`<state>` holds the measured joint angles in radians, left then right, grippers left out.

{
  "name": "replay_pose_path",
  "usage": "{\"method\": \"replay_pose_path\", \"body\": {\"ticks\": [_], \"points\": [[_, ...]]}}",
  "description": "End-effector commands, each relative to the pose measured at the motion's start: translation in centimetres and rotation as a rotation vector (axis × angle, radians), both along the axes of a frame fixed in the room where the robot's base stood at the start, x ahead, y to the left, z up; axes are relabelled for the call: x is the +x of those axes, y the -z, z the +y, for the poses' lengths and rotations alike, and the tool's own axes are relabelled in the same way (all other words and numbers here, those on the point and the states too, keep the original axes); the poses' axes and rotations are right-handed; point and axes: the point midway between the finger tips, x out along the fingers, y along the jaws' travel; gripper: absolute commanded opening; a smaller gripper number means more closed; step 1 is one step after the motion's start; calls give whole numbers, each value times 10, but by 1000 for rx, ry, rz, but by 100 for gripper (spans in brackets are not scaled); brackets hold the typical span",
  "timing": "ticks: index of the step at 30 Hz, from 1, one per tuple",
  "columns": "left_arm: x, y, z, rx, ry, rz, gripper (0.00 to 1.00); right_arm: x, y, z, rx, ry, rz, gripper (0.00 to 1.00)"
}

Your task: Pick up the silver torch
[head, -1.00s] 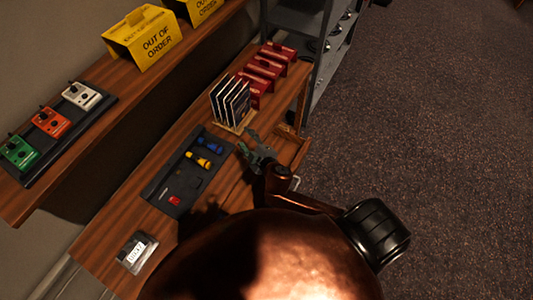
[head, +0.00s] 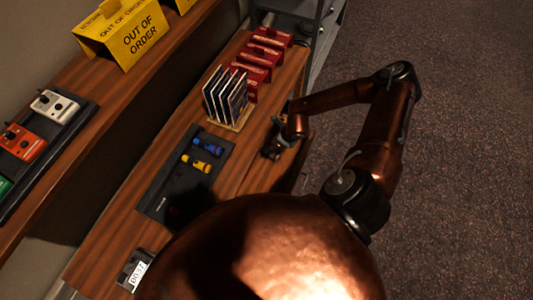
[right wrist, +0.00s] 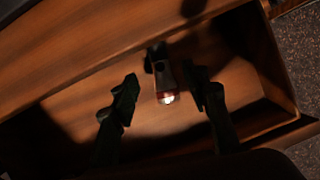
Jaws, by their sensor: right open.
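The silver torch (right wrist: 162,76) lies on the floor of an open wooden drawer (right wrist: 240,118) in the right wrist view. It has a reddish band and a bright lens at its near end. My right gripper (right wrist: 165,90) is open, its dark fingers on either side of the torch with gaps visible; I cannot tell how far above it they are. In the head view my right gripper (head: 274,146) is at the desk's right edge, and the torch is not visible there. My left gripper is not in view.
A dark tray (head: 160,202) with blue (head: 208,147) and yellow (head: 202,167) torches lies on the desk (head: 112,222). A rack of upright cases (head: 226,95) and several red boxes (head: 262,58) stand beyond.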

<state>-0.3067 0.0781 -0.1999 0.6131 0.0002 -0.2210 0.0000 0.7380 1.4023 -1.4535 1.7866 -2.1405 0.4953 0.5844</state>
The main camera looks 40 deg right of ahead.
Motion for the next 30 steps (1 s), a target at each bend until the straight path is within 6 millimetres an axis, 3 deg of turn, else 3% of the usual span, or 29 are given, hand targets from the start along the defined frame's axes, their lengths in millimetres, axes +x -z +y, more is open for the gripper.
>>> {"method": "replay_pose_path", "body": {"ticks": [5,13,18,26,30], "points": [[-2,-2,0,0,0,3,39,6,17,3,3,2,0,42],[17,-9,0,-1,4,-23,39,16,49,8,3,-3,0,42],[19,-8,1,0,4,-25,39,23,68,10,4,-4,0,42],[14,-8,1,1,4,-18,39,24,70,9,4,-2,0,42],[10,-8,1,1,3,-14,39,23,70,9,5,-2,0,33]]}}
